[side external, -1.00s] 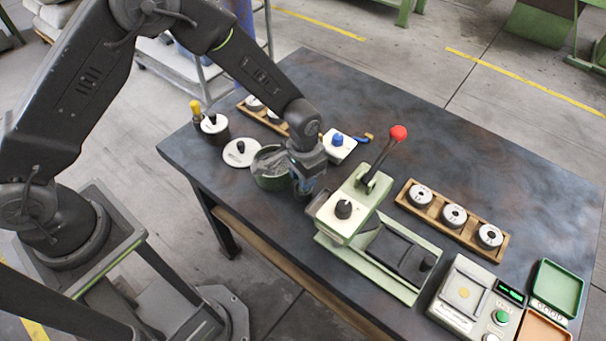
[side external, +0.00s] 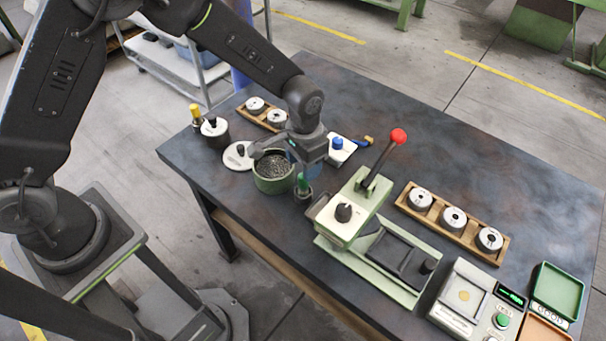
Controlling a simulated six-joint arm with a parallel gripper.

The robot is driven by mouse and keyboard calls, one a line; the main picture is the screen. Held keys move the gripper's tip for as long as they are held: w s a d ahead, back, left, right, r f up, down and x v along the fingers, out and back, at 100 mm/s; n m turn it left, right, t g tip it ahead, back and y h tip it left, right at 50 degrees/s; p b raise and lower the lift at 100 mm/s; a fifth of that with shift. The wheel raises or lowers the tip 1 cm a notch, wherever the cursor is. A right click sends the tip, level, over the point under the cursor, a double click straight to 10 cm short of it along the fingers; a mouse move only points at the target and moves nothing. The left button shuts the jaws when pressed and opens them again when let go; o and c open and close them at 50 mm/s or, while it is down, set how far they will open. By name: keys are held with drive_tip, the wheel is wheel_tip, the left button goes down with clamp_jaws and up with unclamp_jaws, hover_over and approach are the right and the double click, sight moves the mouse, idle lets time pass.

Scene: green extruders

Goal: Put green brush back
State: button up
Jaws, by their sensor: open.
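The green brush (side external: 303,183) shows as a green handle standing about upright in a small dark cup (side external: 303,196) at the front edge of the table. The cup is just right of the round green pot (side external: 273,187), which holds dark grains. My gripper (side external: 311,172) is open just above and behind the green handle. No brush shows between its fingers, though they are small and partly hidden. The brush's lower end is hidden in the cup.
Right of the cup stands a green lever press (side external: 345,215) with a red knob (side external: 398,135). A white lid (side external: 238,156), a dark jar (side external: 214,130) and a white block with a blue knob (side external: 337,143) are nearby. The table's back right is clear.

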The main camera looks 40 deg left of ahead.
drive_tip(key=s+a+r+n+t, duration=0.1)
drive_tip(key=s+a+r, duration=0.25)
drive_tip(key=r, duration=0.65)
drive_tip(key=s+a+r+t, duration=0.2)
drive_tip(key=s+a+r, duration=0.15)
drive_tip(key=r, duration=0.65)
drive_tip(key=s+a+r+n+t, duration=0.1)
drive_tip(key=s+a+r, duration=0.1)
drive_tip(key=s, duration=0.5)
drive_tip(key=s+a+r+n+t, duration=0.1)
drive_tip(key=s+a+r, duration=0.1)
drive_tip(key=s+a, duration=0.3)
drive_tip(key=shift+s+r+t, duration=0.4)
drive_tip(key=shift+s, duration=0.45)
